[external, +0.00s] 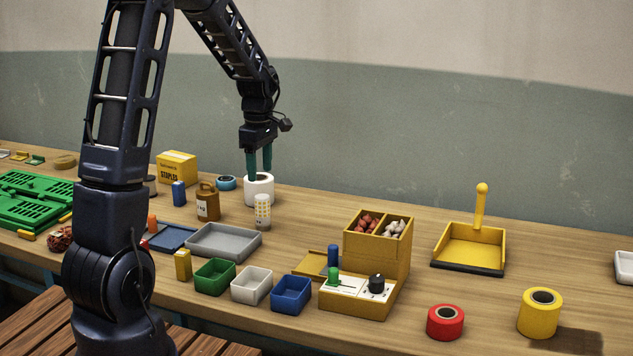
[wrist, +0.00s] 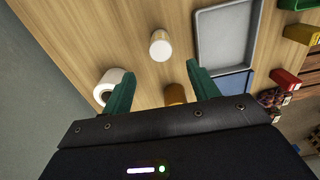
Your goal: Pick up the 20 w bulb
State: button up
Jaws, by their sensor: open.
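I cannot pick out a 20 w bulb for certain; no readable wattage mark shows. A yellow two-part box (external: 378,243) on the bench holds small red pieces (external: 366,223) and small whitish pieces (external: 394,230), too small to tell as bulbs. My gripper (external: 260,174) points down by the white roll (external: 259,191), its green fingers apart and nothing seen between them. In the wrist view my gripper (wrist: 160,68) has one finger overlapping the edge of the white roll (wrist: 108,84). A pale patterned cup (external: 263,212) stands just in front of the roll; its round top (wrist: 160,42) shows beyond the fingertips.
A brown jug (external: 208,203) stands left of the roll, a grey tray (external: 223,241) in front. Green (external: 215,276), white (external: 251,285) and blue (external: 291,293) bins line the front edge.

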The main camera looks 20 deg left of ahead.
aim_at(262, 196)
notch_tip(262, 196, down, 6)
jog(key=shift+r, duration=0.25)
jog(key=shift+s+d+f, duration=0.1)
jog(key=shift+f, duration=1.25)
jog(key=shift+d+f, duration=0.1)
jog(key=shift+f, duration=1.25)
jog(key=c, duration=1.1)
jog(key=shift+r, duration=0.15)
